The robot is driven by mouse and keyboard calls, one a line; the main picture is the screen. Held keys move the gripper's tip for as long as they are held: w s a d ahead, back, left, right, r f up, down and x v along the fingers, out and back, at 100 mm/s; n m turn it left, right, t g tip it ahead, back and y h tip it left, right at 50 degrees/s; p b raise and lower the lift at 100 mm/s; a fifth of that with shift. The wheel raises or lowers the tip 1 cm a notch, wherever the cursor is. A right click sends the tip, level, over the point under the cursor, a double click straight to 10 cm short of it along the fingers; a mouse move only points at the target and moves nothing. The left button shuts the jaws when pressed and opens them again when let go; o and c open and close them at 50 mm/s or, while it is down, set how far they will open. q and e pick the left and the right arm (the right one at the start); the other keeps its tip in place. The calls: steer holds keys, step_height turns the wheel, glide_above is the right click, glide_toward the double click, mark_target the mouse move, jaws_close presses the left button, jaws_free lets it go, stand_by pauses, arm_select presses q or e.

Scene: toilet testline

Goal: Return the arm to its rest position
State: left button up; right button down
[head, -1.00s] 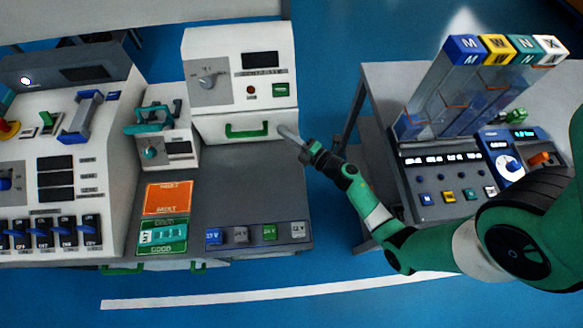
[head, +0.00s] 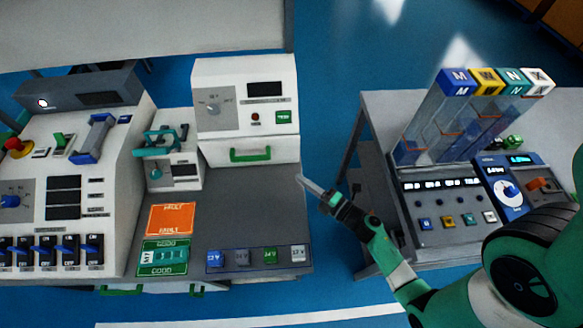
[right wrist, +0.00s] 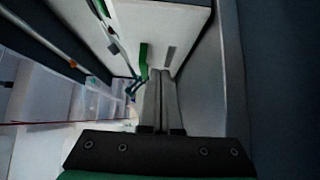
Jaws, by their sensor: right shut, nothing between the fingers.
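My right gripper (head: 308,187) is shut and empty. In the head view it is above the right edge of the grey bench top, and its arm comes in from the lower right. Its two closed fingers also show in the right wrist view (right wrist: 159,100), side by side with nothing between them. It is apart from the white box with a green handle (head: 250,154), which stands to its upper left. My left gripper is not in view.
An orange fault tile (head: 172,219) and a green good tile (head: 165,257) lie on the bench. At right stands a dispenser console (head: 450,212) with clear chutes (head: 450,125). Blue floor (head: 330,110) separates the two stations.

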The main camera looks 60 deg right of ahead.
steer(key=v, duration=0.3)
steer(key=shift+s+a, duration=0.15)
steer(key=shift+s, duration=0.2)
